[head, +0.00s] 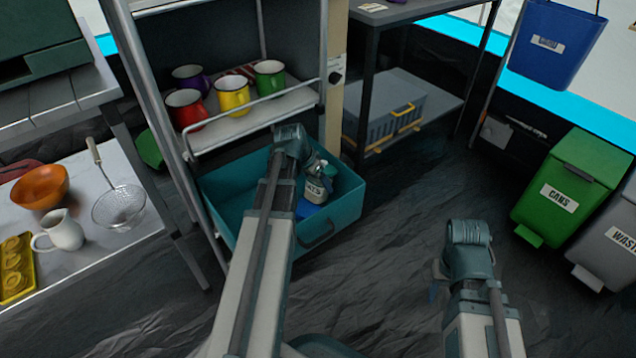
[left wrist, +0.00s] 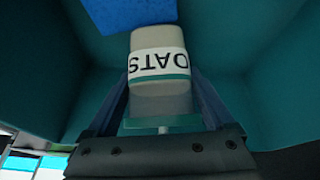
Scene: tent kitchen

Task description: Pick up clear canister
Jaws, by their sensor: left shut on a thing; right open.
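The clear canister (head: 315,190) has a white label reading OATS and stands in the teal bin (head: 347,208). In the left wrist view the canister (left wrist: 160,95) fills the middle, between my two fingers. My left gripper (head: 317,170) reaches down into the bin and is shut on the canister near its lid end. In the left wrist view, my left gripper (left wrist: 160,125) has one finger along each side of it. The bin's far part is partly hidden by my left arm. My right gripper (head: 437,275) is open over the floor, its fingers hardly visible.
A blue item (head: 306,209) lies in the bin beside the canister. Above the bin, a shelf with a rail (head: 250,103) holds a red mug (head: 187,109), a yellow mug (head: 233,95) and a green mug (head: 270,80).

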